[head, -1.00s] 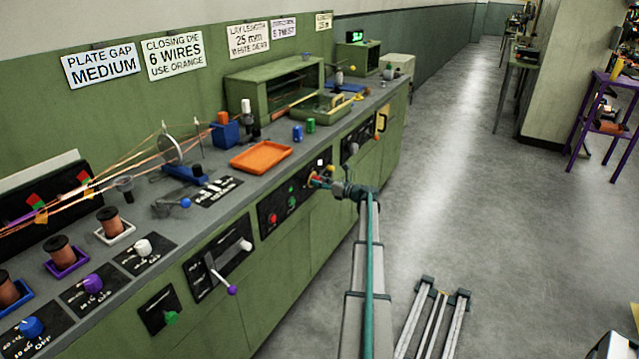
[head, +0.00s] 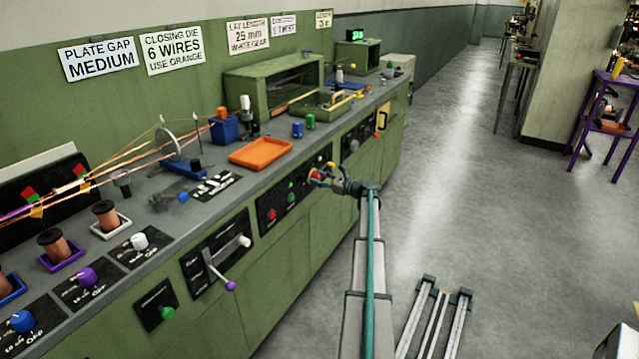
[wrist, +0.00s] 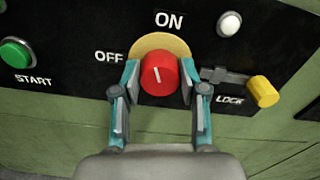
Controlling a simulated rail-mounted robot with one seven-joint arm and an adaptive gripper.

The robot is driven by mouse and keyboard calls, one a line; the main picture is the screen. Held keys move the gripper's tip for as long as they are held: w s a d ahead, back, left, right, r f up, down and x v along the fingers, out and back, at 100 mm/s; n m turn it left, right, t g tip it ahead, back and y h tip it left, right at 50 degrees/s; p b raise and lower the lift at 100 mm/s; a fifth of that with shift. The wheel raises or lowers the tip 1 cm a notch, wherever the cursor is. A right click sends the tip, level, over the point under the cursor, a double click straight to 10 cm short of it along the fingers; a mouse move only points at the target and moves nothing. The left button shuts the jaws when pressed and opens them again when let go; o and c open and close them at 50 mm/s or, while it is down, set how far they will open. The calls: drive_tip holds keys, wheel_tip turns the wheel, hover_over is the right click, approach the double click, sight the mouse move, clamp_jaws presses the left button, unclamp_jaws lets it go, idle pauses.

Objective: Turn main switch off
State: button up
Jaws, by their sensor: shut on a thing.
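The main switch is a round red knob (wrist: 160,76) on a yellow backing plate (wrist: 160,43), set in a black panel with OFF at its left and ON above it. In the wrist view the white mark on the knob stands nearly upright, toward ON. My gripper (wrist: 158,80) is shut on the knob, one teal finger on each side. In the head view my gripper (head: 322,178) is at the black panel on the green cabinet front, and the knob (head: 314,173) is partly hidden by it.
A yellow lock knob (wrist: 262,92) on a metal slide sits close right of my right finger, beside the word LOCK. A green START button (wrist: 15,53) is at the left, a white lamp (wrist: 229,23) at the upper right. The floor (head: 440,190) right of the cabinet is clear.

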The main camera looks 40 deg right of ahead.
drive_tip(key=n+b, duration=0.1)
drive_tip(key=n, duration=0.1)
drive_tip(key=n+b, duration=0.1)
drive_tip(key=shift+f+n+b, duration=0.25)
drive_tip(key=shift+n+b, duration=0.1)
drive_tip(key=shift+n, duration=0.05)
drive_tip(key=n+b, duration=0.3)
drive_tip(key=shift+n, duration=0.3)
drive_tip(key=n+b, duration=0.3)
drive_tip(key=n, duration=0.1)
drive_tip(key=shift+n+b, duration=0.3)
drive_tip(key=shift+b, duration=0.05)
drive_tip(key=shift+r+n+b, duration=0.15)
drive_tip(key=shift+n+b, duration=0.25)
drive_tip(key=shift+n, duration=0.1)
drive_tip(key=o, duration=1.1)
drive_tip(key=shift+o, duration=0.2)
drive_tip(key=shift+s, duration=0.15)
drive_tip(key=v, duration=1.1)
drive_tip(key=shift+s+d, duration=0.15)
drive_tip(key=shift+s, duration=0.2)
